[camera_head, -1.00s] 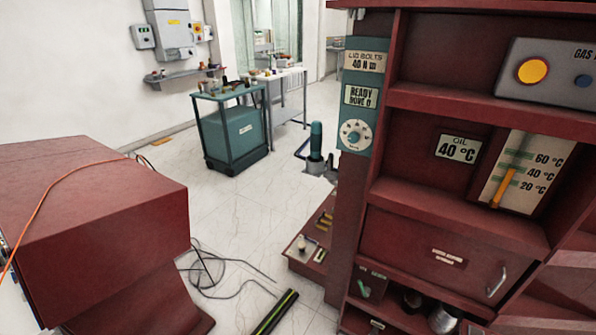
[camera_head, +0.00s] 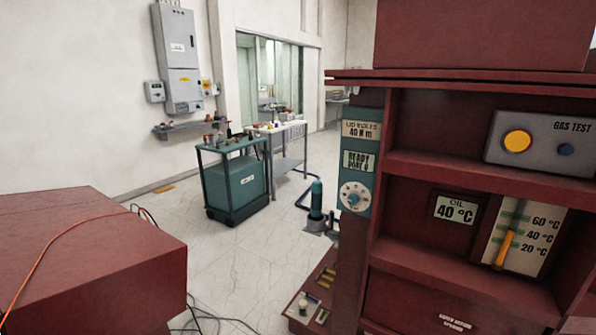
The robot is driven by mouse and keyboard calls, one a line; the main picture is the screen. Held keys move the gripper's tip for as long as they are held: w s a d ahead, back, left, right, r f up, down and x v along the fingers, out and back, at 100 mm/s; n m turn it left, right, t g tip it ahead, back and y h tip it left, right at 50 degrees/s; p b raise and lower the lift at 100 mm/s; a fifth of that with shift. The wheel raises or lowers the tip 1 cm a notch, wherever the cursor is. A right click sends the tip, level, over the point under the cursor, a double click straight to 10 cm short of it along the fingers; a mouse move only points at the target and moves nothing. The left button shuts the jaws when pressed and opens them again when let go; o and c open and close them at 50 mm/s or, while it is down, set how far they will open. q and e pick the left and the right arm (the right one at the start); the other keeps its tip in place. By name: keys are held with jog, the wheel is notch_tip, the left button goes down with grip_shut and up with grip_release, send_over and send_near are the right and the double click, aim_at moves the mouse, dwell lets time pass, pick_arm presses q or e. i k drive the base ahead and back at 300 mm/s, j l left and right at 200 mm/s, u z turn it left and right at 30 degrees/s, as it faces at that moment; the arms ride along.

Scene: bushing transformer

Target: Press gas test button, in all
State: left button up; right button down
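The gas test panel (camera_head: 541,143) is a grey box labelled "GAS TEST" in the top compartment of the dark red cabinet (camera_head: 440,280) at the right. I cannot tell from the frames which of the two is the button. Neither of my grippers shows in the head view, so nothing of mine is seen touching the panel.
Below the panel are an oil display (camera_head: 455,209) reading 40 °C and a thermometer gauge (camera_head: 525,236). A teal lid bolts panel (camera_head: 359,160) is on the cabinet's left edge. A dark red block (camera_head: 85,260) stands at lower left. A teal cart (camera_head: 236,184) stands farther back on open floor.

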aim_at(564, 150)
jog(key=z, duration=1.45)
